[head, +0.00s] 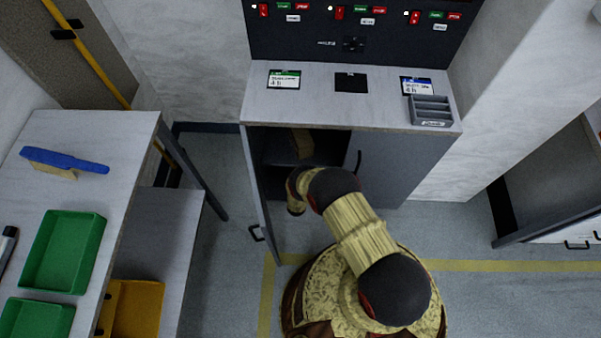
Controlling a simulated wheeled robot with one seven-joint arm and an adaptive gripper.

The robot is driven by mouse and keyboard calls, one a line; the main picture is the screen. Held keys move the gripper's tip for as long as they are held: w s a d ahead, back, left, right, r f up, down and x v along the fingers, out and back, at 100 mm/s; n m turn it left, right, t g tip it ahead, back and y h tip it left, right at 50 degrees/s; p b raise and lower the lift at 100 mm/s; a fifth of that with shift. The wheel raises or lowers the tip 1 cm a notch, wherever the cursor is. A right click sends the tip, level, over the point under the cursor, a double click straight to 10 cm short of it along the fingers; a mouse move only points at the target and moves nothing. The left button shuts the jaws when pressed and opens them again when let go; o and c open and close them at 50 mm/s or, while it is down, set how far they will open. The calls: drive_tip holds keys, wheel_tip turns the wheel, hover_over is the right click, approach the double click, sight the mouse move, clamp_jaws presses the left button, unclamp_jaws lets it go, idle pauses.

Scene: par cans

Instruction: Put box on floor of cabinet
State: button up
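The grey cabinet (406,165) stands below the control panel. Its left door (260,190) is swung open and its right door is shut. The opening is dark inside. A brown, box-like thing (302,142) shows in the upper part of the opening, near a dark shelf edge; I cannot tell for sure whether it is the box, or whether it rests on something or is held. My arm reaches up to the cabinet opening and bends there. My gripper's fingers are not visible. The cabinet floor is mostly hidden by my arm and the dark.
A table (122,128) on the left holds a blue brush (65,160) and green trays (62,250). A yellow bin (138,308) is below. A small grey organiser (431,110) and cards lie on the cabinet top (320,105). Floor is clear between table and cabinet.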

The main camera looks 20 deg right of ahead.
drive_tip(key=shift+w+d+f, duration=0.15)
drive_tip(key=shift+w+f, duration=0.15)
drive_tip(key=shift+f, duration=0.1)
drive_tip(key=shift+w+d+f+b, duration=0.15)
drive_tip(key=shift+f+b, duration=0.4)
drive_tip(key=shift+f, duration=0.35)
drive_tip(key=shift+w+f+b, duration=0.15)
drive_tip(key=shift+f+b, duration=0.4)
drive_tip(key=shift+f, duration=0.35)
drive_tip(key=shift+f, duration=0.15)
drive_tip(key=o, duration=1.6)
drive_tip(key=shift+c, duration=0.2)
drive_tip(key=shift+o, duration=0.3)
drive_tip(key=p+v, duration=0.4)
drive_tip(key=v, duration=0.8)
drive_tip(key=shift+p, duration=0.35)
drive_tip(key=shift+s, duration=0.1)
